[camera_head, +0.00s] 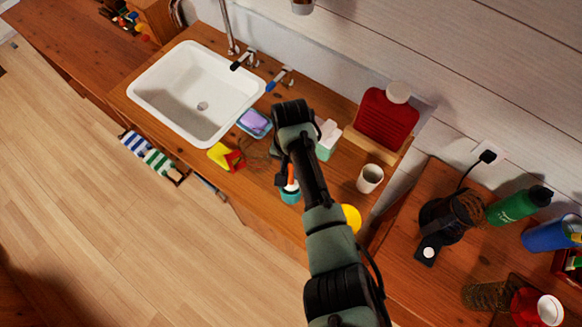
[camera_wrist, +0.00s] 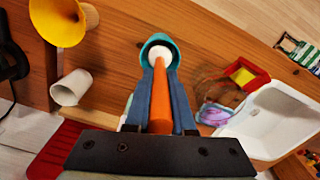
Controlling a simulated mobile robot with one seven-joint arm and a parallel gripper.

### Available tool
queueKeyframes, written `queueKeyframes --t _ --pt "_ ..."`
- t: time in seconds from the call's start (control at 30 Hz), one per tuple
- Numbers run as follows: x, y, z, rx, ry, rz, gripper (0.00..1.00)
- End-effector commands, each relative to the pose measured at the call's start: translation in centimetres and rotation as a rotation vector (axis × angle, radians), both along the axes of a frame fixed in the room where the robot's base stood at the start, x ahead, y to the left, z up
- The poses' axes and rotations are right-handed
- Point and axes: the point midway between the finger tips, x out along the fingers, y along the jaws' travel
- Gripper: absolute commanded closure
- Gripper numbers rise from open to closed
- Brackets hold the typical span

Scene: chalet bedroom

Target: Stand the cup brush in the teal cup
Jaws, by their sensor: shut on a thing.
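My gripper (camera_wrist: 160,90) is shut on the orange handle of the cup brush (camera_wrist: 162,100). The brush's white head (camera_wrist: 160,57) points away from the wrist and lies within the round mouth of the teal cup (camera_wrist: 150,44) in the wrist view. In the head view, the orange handle (camera_head: 291,173) shows beside my dark wrist, with the white end at the rim of the teal cup (camera_head: 290,197). The cup stands upright near the counter's front edge. How deep the head sits in the cup is hard to tell. My arm hides part of the gripper.
A white cup (camera_head: 370,178) and a yellow object (camera_head: 351,217) stand to the right. A purple sponge on a blue dish (camera_head: 254,123), a yellow-and-red item (camera_head: 225,157) and the white sink (camera_head: 195,90) are to the left. A soap dispenser (camera_head: 327,140) stands behind.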

Motion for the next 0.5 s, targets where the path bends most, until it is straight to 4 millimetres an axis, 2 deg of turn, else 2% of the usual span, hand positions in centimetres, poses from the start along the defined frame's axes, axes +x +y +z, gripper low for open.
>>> queueKeyframes --t 0.5 --pt "0.0 0.0 -1.7 0.000 0.000 0.001 1.00"
